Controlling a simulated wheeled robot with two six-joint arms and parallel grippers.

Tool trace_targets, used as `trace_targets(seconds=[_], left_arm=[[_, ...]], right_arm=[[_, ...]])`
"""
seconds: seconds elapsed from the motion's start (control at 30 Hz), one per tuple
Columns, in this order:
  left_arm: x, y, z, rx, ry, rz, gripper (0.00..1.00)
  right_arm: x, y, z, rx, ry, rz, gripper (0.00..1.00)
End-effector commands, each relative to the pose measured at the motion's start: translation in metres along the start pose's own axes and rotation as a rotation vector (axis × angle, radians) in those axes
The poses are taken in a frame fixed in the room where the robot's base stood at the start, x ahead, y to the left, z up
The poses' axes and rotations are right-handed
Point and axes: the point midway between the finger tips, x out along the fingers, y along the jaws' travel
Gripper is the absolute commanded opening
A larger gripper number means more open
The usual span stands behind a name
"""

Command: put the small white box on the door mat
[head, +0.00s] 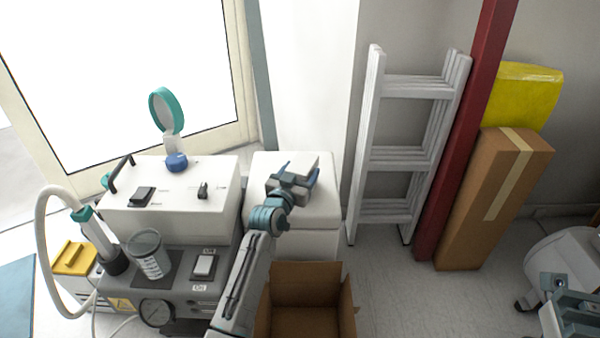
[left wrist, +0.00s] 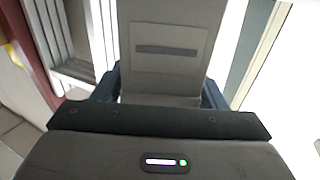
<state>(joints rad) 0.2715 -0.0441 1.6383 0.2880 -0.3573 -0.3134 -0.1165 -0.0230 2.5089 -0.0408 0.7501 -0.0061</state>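The small white box (head: 319,166) shows as a pale block between the fingers of my left gripper (head: 296,178), over the white cabinet top. In the left wrist view the box (left wrist: 165,75) fills the space between the two blue fingers (left wrist: 160,92), its face bearing a panel with a dark slot. The left gripper looks shut on it. Whether the box touches the cabinet top is hard to tell. A flat blue piece at the far left edge, by the doorway, looks like the door mat (head: 16,296); only part shows. My right gripper (head: 573,310) is at the bottom right corner, its fingers unclear.
A white cabinet (head: 322,217) stands beneath the left gripper. A compressor unit (head: 190,205) with hose, gauge and round mirror stands between it and the mat. An open cardboard box (head: 348,300) is in front. A white ladder (head: 408,150), red post (head: 468,130) and tall carton (head: 490,200) stand right.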

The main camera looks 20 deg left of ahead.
Motion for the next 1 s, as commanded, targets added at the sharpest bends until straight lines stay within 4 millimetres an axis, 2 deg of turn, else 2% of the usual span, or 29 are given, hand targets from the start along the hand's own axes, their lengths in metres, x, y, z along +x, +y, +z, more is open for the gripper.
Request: trace_targets(seconds=[0.37,0.47,0.57,0.9,1.0], left_arm=[[0.0,0.0,-0.003,0.0,0.001,0.0,0.78],[-0.007,0.0,-0.004,0.0,0.0,0.0,0.78],[-0.022,0.0,-0.005,0.0,-0.001,0.0,0.78],[-0.091,0.0,-0.005,0.0,-0.002,0.0,0.78],[-0.105,0.0,-0.004,-0.001,-0.001,0.0,0.78]], right_arm=[[0.002,0.0,0.0,0.0,-0.001,0.0,0.0],[0.004,0.0,0.0,0.001,0.0,0.0,0.0],[0.009,0.0,-0.001,0.004,0.002,-0.001,0.0],[0.019,0.0,-0.002,0.019,-0.015,-0.027,0.0],[0.021,0.001,-0.002,0.022,-0.016,-0.028,0.0]])
